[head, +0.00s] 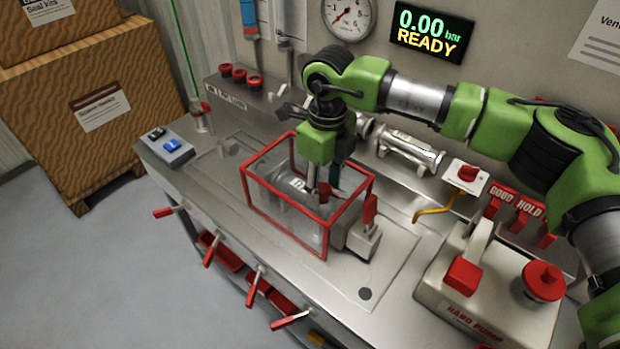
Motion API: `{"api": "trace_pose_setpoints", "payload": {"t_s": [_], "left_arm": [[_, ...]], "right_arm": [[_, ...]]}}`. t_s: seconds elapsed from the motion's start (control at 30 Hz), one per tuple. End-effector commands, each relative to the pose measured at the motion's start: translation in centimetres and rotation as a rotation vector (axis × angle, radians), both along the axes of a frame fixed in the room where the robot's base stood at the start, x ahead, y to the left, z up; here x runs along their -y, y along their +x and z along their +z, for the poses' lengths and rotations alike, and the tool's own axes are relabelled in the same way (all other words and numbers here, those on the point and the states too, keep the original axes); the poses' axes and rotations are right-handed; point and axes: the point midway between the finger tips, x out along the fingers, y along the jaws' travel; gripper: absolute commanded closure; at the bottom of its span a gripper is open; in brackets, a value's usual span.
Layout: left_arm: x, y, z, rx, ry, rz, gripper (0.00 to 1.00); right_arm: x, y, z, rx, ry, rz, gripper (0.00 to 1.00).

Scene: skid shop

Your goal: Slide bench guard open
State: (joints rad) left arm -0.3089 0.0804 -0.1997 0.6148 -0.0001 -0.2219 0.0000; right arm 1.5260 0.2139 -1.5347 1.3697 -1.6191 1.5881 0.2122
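The bench guard (250,193) is a clear box with a red frame. It stands on the steel bench top, around a grey fixture partly visible through its panels. A red upright handle (370,209) sits by its right end, above a grey block (361,240). My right gripper (319,188) is at the guard's top, below the green wrist. It is small and partly hidden by the wrist and frame, so I cannot tell whether its fingers are open or touching the guard. My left gripper is not in view.
A hand pump (490,285) with red knobs stands at the right front. A small switch box (165,147) is at the bench's left end. Red levers (255,289) stick out along the front edge. A gauge (348,17) and a READY display (431,33) hang behind.

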Motion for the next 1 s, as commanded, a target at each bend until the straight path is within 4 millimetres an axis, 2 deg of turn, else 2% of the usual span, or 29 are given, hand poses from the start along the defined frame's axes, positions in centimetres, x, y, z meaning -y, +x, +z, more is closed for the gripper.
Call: {"api": "trace_pose_setpoints", "payload": {"t_s": [0.03, 0.1, 0.33, 0.5, 0.8, 1.0], "left_arm": [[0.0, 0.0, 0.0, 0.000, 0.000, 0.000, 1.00], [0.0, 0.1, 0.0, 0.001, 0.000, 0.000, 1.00], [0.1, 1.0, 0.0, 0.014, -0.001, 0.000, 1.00], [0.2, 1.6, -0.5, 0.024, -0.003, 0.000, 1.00], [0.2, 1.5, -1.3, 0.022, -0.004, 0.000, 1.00], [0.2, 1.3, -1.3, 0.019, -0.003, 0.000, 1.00]], "right_arm": [[0.0, 0.0, 0.0, 0.000, 0.000, 0.000, 0.71], [0.0, 0.0, 0.0, 0.000, 0.000, 0.000, 0.90], [-0.1, 0.1, 0.0, 0.000, 0.000, 0.000, 0.89], [-1.0, 0.7, -0.1, 0.002, 0.001, -0.001, 0.89], [-2.6, 1.9, 0.0, 0.002, 0.001, 0.000, 0.89], [-2.9, 2.1, 0.0, 0.001, 0.001, 0.000, 0.89]]}}
